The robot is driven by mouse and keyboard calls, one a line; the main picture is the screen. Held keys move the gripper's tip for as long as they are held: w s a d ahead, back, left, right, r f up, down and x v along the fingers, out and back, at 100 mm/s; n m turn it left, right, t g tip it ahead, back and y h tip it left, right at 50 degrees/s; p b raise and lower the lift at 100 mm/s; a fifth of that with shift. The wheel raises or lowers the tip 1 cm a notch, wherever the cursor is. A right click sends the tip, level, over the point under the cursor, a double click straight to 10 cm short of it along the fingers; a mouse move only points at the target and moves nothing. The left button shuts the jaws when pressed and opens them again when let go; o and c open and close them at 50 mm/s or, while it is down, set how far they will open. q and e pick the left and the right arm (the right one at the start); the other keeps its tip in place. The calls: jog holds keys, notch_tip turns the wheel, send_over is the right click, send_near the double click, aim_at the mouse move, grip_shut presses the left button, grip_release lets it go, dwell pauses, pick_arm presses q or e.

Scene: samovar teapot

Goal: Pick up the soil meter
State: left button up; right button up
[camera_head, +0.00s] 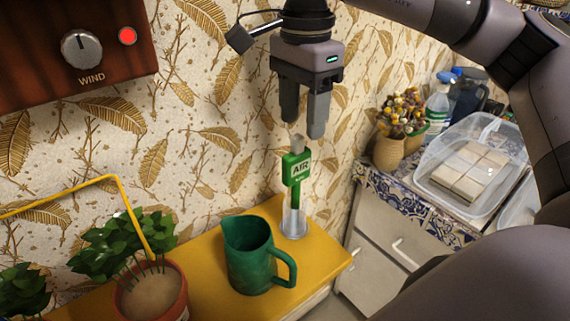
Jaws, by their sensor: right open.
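The soil meter (296,170) is green with a white label and a grey knob on top. It stands upright in a clear glass holder (295,221) on the yellow shelf (205,252). My right gripper (303,127) is open and points down just above the soil meter. Its fingertips are close to the grey knob, and I cannot tell whether they touch it. My left gripper is not in view.
A green pitcher (248,256) stands left of the glass holder, close by. A potted plant (150,289) and a yellow wire are at the left. A wooden panel (60,50) with a WIND knob hangs on the wall. A counter at right holds a clear plastic box (473,165).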

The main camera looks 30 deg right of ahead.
aim_at(299, 151)
jog(key=shift+a+f, duration=0.15)
jog(key=shift+f, duration=3.4)
grip_shut()
